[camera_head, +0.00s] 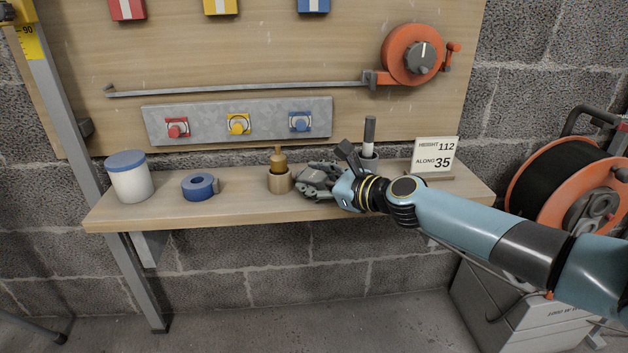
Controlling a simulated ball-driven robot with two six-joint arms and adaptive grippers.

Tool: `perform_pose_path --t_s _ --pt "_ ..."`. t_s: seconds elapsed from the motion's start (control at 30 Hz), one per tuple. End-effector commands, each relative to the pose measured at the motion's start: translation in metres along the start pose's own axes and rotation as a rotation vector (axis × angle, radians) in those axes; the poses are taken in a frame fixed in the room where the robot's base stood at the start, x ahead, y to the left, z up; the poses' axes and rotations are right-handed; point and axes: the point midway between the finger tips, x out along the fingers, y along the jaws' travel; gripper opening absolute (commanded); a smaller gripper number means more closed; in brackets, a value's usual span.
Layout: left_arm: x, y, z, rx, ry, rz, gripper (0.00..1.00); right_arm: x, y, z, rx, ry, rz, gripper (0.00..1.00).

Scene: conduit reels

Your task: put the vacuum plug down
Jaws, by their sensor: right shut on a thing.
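The vacuum plug (279,161) appears to be the brass-coloured piece with a narrow top. It is upright in or on a short tan cylinder (280,184) on the wooden shelf (235,210). I cannot tell whether the two are one piece. My right gripper (300,182) reaches in from the right, low over the shelf, with its grey fingers at the right side of the plug and cylinder. It is shut on the plug; the exact contact is hard to see. My left gripper is out of view.
A blue tape roll (199,187) and a white jar with blue lid (130,180) stand to the left. A dark marker-like stick (369,135) and a number card (435,156) are behind my right arm. The shelf between tape and plug is clear.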

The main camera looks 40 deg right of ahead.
Motion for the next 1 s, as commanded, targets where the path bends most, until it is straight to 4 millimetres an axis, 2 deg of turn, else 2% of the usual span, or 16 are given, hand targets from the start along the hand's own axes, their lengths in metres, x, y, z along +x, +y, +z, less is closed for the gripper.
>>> perform_pose_path --t_s 0.07,0.1,0.23,0.63,0.7,0.87,0.9,1.0 --pt "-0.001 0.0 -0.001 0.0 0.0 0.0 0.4 0.0 0.0 -0.001 0.0 0.0 0.0 0.0" --pt "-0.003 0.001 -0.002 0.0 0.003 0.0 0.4 0.0 0.0 -0.001 0.0 0.0 0.0 0.42" --pt "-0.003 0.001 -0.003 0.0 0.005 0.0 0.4 0.0 0.0 0.0 0.0 0.0 0.0 0.59" --pt "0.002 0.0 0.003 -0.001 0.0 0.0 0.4 -0.001 -0.001 0.003 0.0 -0.001 0.0 0.6" --pt "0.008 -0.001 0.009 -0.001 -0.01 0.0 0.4 -0.012 -0.001 0.001 -0.002 0.002 0.002 0.6" --pt "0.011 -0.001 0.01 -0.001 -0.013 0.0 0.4 -0.051 0.001 -0.001 -0.005 0.005 0.006 0.6" --pt "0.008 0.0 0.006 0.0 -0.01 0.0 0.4 -0.062 0.001 -0.003 -0.007 0.007 0.006 0.6" --pt "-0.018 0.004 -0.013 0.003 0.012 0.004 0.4 -0.081 0.002 -0.005 -0.006 0.007 0.007 0.6"
